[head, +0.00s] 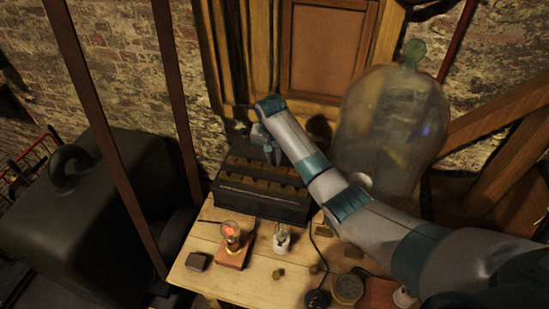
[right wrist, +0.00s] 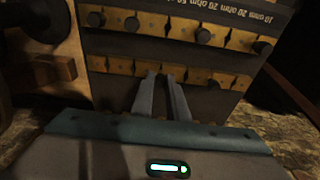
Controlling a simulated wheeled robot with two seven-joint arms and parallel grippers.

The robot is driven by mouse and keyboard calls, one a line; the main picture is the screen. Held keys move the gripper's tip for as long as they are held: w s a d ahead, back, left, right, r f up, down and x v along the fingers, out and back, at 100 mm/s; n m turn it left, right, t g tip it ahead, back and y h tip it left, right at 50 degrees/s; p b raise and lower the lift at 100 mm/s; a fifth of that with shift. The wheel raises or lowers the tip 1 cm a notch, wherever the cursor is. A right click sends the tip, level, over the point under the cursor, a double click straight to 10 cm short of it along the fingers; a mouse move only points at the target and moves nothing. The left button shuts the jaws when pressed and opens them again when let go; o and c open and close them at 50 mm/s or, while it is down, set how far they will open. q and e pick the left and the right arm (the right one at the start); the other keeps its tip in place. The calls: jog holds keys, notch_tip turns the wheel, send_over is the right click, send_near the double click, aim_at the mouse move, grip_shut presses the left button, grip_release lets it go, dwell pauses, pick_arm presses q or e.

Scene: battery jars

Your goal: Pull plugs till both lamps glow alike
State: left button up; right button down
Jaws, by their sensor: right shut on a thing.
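The dark resistance box (head: 262,210) stands at the back of the table, with rows of brass blocks on top. In the right wrist view, the brass blocks (right wrist: 118,66) form two rows, with several dark round plugs (right wrist: 203,35) in them; ohm labels appear upside down. One lamp (head: 231,236) glows orange-red on a wooden base. The other lamp (head: 281,238) to its right looks pale, with no clear glow. My right gripper (head: 269,148) is over the box; its fingertips (right wrist: 163,76) are at the lower brass row, shut on a plug that is mostly hidden. My left gripper is out of view.
The wooden table (head: 215,275) holds a small dark block (head: 198,261), small brass pieces (head: 278,273) and a round dial-like item (head: 347,288). A large glass jar (head: 392,130) stands right of the box, close to my right arm.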

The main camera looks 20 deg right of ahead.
jog(key=shift+f, duration=0.45)
dwell(0.6)
jog(key=c, duration=1.6)
grip_release()
jog(key=shift+c, duration=0.2)
jog(key=shift+r, duration=0.1)
notch_tip(320, 180, up, 12)
jog(key=s, duration=0.1)
jog(key=shift+s+a, duration=0.25)
jog(key=shift+a, duration=0.2)
jog(key=shift+f, duration=0.25)
